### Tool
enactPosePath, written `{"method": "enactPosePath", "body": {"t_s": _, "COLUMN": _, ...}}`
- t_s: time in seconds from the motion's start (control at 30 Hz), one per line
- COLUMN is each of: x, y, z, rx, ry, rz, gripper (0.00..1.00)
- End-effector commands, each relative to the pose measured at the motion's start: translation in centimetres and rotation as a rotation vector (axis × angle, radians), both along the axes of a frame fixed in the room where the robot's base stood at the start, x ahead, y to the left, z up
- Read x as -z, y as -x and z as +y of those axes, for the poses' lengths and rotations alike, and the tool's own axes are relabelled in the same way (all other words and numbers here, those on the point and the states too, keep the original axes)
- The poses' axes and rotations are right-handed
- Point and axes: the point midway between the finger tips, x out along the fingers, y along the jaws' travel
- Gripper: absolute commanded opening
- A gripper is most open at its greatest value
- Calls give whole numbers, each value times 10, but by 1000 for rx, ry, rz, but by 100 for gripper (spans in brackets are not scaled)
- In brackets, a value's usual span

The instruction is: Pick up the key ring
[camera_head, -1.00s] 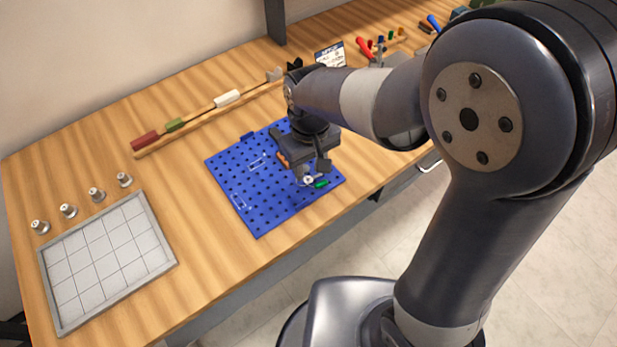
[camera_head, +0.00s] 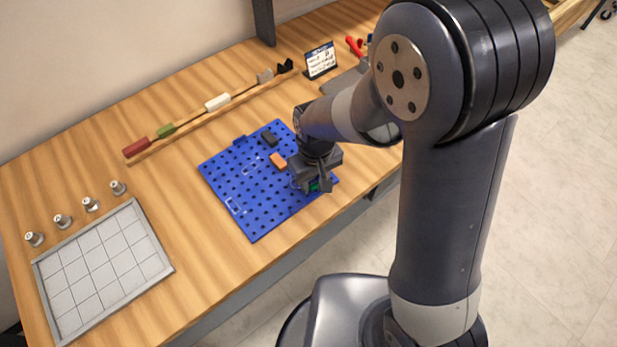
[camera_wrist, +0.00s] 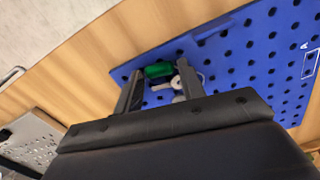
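The key ring, a pale metal ring with a key (camera_wrist: 177,82), lies on the blue perforated board (camera_head: 240,190), next to a green piece (camera_wrist: 158,70). In the wrist view my gripper (camera_wrist: 158,82) is open, its two fingers apart on either side of the key ring and the green piece. In the head view my gripper (camera_head: 316,182) is low over the board's right corner and hides the key ring. The green piece just shows there between the fingers. Whether the fingers touch the board is hard to tell.
An orange block (camera_head: 278,160) and a dark block (camera_head: 270,138) sit on the board near my gripper. A grey gridded tray (camera_head: 105,265) and several metal knobs (camera_head: 62,220) stand at the left. A wooden rail (camera_head: 200,118) with coloured blocks runs along the back.

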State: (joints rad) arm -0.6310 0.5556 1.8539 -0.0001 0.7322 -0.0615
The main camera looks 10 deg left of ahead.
Motion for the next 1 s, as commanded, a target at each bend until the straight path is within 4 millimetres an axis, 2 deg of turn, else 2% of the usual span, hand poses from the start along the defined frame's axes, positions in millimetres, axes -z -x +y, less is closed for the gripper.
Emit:
{"method": "enactPosePath", "body": {"t_s": 0.03, "x": 0, "y": 0, "z": 0, "rx": 0, "ry": 0, "rz": 0, "gripper": 33}}
{"method": "enactPosePath", "body": {"t_s": 0.4, "x": 0, "y": 0, "z": 0, "rx": 0, "ry": -1, "rz": -1, "gripper": 4}}
{"method": "enactPosePath", "body": {"t_s": 0.6, "x": -1, "y": 0, "z": 0, "rx": 0, "ry": -1, "rz": -1, "gripper": 4}}
{"method": "enactPosePath", "body": {"t_s": 0.73, "x": -9, "y": -1, "z": 1, "rx": 0, "ry": -3, "rz": -3, "gripper": 4}}
{"method": "enactPosePath", "body": {"t_s": 0.87, "x": -27, "y": -1, "z": 1, "rx": 0, "ry": -4, "rz": -5, "gripper": 4}}
{"method": "enactPosePath", "body": {"t_s": 1.0, "x": -54, "y": -1, "z": 1, "rx": 0, "ry": -4, "rz": -5, "gripper": 4}}
